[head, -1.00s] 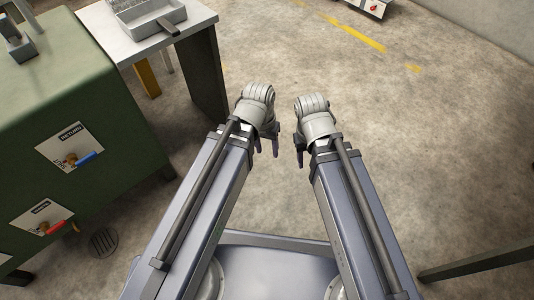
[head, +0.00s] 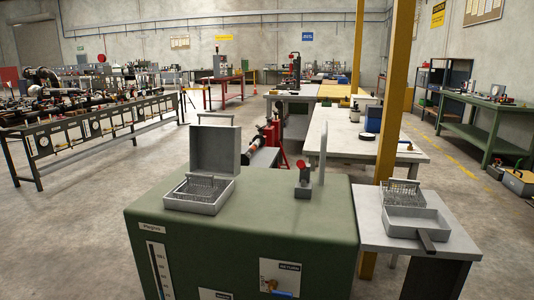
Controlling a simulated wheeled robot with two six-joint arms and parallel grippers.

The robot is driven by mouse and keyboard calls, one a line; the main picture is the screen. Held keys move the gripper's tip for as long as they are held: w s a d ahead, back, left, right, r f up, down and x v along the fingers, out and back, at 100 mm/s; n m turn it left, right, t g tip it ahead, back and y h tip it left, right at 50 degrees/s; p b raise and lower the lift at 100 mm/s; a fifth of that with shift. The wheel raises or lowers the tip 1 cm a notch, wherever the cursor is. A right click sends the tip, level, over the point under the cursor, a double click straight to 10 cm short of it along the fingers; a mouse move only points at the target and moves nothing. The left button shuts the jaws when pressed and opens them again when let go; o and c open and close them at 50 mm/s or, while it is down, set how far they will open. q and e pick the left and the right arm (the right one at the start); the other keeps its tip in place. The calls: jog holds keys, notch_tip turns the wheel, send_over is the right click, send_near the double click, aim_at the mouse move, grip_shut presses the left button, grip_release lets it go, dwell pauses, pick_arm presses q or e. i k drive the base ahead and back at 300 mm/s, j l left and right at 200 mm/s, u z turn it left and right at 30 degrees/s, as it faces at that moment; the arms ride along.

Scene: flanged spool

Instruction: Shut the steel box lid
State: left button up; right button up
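A grey steel box (head: 196,207) sits on top of a green cabinet (head: 240,230). Its lid (head: 215,149) stands open, upright at the back of the box, with a handle on its upper edge. A wire rack (head: 202,186) shows inside the open box. Neither of my grippers is in the head view now.
A red-topped fitting on a grey block (head: 303,191) stands on the cabinet to the right of the box. A side table (head: 440,243) on the right holds a grey tray (head: 405,228) and a wire basket (head: 402,190). A yellow post (head: 392,110) rises behind it. Open floor lies left of the cabinet.

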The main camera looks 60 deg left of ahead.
aim_at(215, 150)
jog(key=k+j, duration=0.1)
jog(key=k, duration=0.25)
jog(key=k+j, duration=0.1)
jog(key=k, duration=0.3)
jog(key=u, duration=2.15)
